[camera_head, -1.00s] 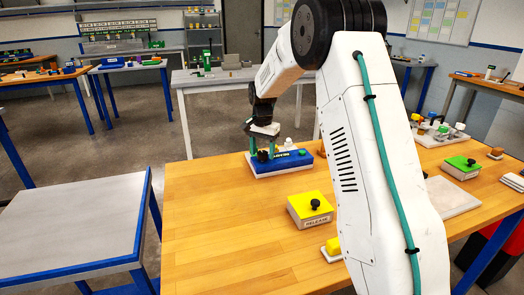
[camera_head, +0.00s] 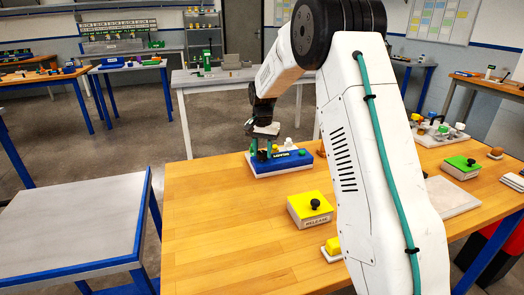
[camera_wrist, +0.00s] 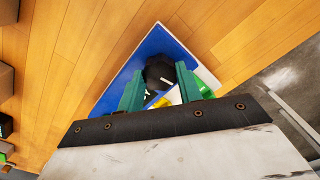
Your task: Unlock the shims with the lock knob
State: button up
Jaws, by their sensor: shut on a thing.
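A blue lock box (camera_head: 306,162) on a pale base stands near the far left of the wooden table. It has a light label and a green part on top. In the wrist view the blue top (camera_wrist: 150,42) surrounds a round black knob (camera_wrist: 158,68) with a white mark. My gripper (camera_head: 262,154) points down over the box's left part. In the wrist view its two teal fingers (camera_wrist: 160,72) stand on either side of the knob, shut on it. The fingers and palm hide part of the knob and label. No shims can be made out clearly.
A yellow box (camera_head: 310,209) marked RELEASE, with a black knob, stands nearer. A green-topped box (camera_head: 460,168) and several small parts lie at the right. The table's left front is clear.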

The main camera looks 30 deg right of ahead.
aim_at(262, 152)
jog(key=n, duration=1.2)
jog(key=shift+r+n, duration=0.1)
jog(key=shift+n, duration=0.2)
jog(key=shift+w+n, duration=0.1)
jog(key=shift+n, duration=1.8)
jog(key=o, duration=1)
notch_tip(262, 152, up, 8)
jog(key=shift+f, duration=0.1)
